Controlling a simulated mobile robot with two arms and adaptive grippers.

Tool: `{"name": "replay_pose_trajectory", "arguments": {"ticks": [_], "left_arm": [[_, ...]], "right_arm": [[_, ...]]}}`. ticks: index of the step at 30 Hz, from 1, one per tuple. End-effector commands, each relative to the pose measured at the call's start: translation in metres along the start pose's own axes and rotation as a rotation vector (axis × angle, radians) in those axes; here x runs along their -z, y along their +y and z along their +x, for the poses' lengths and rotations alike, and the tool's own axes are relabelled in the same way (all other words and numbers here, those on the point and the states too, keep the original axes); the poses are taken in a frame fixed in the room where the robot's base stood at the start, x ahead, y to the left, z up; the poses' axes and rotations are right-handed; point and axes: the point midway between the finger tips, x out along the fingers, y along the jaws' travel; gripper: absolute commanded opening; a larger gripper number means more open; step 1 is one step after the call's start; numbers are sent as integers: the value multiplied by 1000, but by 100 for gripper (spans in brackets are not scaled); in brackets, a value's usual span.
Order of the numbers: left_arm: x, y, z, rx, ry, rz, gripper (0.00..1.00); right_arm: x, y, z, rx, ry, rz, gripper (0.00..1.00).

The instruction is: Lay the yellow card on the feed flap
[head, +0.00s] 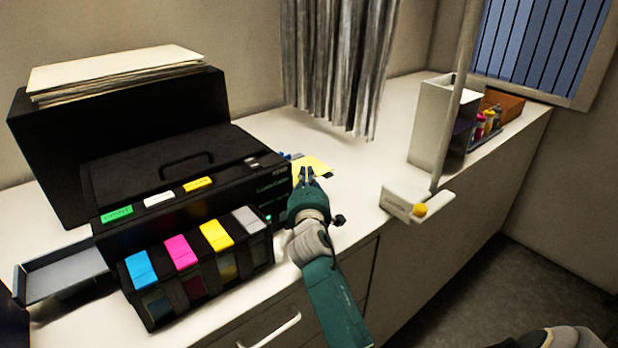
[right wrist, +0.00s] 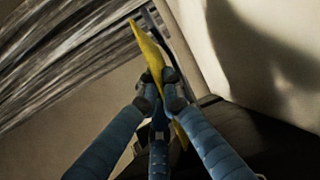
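My right gripper (head: 306,173) is beside the right end of the black printer (head: 185,165). Its fingers (right wrist: 161,100) are closed on the yellow card (right wrist: 149,52), which shows almost edge-on in the right wrist view. In the head view the card (head: 313,164) sticks out beyond the fingertips, above the white counter. I cannot make out the feed flap for certain; a grey tray (head: 62,276) juts out at the printer's left side, and a paper stack (head: 110,72) rests on the black part at the back. My left gripper is not in view.
Ink tanks with coloured caps (head: 180,252) stand at the printer's front. A grey curtain (head: 338,60) hangs behind the counter. A white holder (head: 443,122) and small bottles (head: 487,122) stand at the right. The counter (head: 360,170) between printer and holder is mostly clear.

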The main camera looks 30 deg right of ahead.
Motion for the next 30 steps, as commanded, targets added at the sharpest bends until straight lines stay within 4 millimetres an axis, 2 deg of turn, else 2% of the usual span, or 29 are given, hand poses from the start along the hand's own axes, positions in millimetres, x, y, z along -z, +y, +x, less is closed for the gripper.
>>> {"name": "replay_pose_trajectory", "arguments": {"ticks": [3,14,15,18,26,30], "left_arm": [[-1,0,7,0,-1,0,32],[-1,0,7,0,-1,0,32],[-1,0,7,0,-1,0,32],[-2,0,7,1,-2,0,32],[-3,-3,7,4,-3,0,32],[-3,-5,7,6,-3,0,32]], "right_arm": [[0,-8,0,0,0,0,0],[0,-9,0,0,0,-1,0],[0,-9,0,0,0,-1,9],[0,-9,0,0,0,-1,27],[1,-8,0,-3,3,0,27],[2,-8,-7,-3,4,1,27]]}}
